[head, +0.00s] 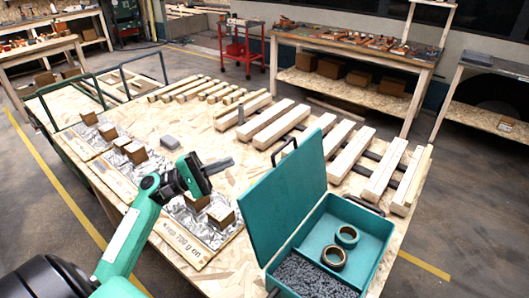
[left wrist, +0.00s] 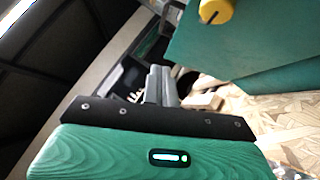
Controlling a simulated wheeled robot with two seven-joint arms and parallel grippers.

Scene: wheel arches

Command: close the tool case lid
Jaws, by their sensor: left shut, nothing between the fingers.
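The teal tool case (head: 345,240) stands open at the front right of the table, its lid (head: 282,197) raised steeply on its left side. A dark handle sits on the lid's top edge. Inside the case are two tape rolls (head: 347,236) and many small grey screws or nails (head: 305,277). My left gripper (head: 226,164) is shut and empty, left of the lid and apart from it. Its shut fingers (left wrist: 162,85) also show in the left wrist view, where a teal panel (left wrist: 240,45), probably the lid, fills the upper right. My right gripper is not in view.
Wooden slats (head: 345,155) lie in a row behind the case. Foil-covered boards with small wooden blocks (head: 221,215) lie beneath and left of my left gripper. A small grey block (head: 170,142) lies farther back. Bare table shows between gripper and lid.

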